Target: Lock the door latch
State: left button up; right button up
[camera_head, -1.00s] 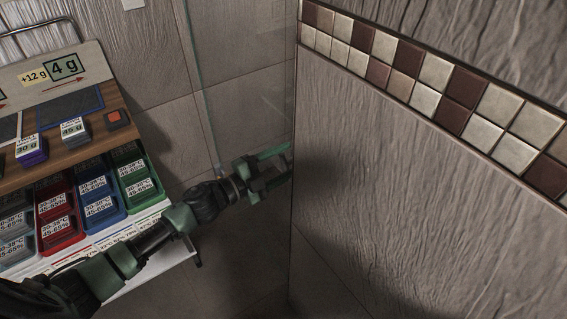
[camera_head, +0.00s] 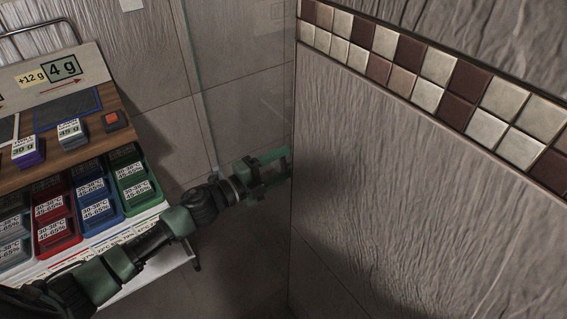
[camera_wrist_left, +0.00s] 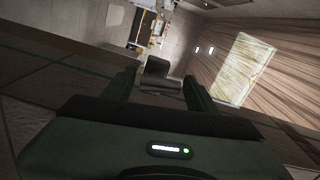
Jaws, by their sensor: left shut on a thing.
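A dark grey block-like part (camera_wrist_left: 157,72), which looks like the door latch, shows in the left wrist view between the two fingers of my left gripper (camera_wrist_left: 160,88). The gripper is shut on it. In the head view my left gripper (camera_head: 280,168) reaches to the edge of the tiled wall, beside a clear glass pane (camera_head: 240,110). The latch cannot be made out there, and the fingertips are partly hidden by the wall edge. Whether the latch is locked cannot be told. My right gripper is not in view.
A tiled wall (camera_head: 400,190) with a mosaic band (camera_head: 425,75) fills the right side. At left stands a white cart (camera_head: 160,272) with red, blue and green bins and a wooden shelf (camera_head: 75,148). A brown wooden surface (camera_wrist_left: 218,62) shows in the wrist view.

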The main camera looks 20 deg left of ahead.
pick_arm(q)
jog(key=o, duration=1.4)
jog(key=shift+c, duration=0.2)
jog(key=shift+s, duration=0.1)
jog(key=b+v, duration=0.2)
jog(key=v, duration=0.5)
jog(key=shift+s+a, duration=0.25)
jog(key=shift+s, duration=0.05)
jog(key=shift+f, duration=0.1)
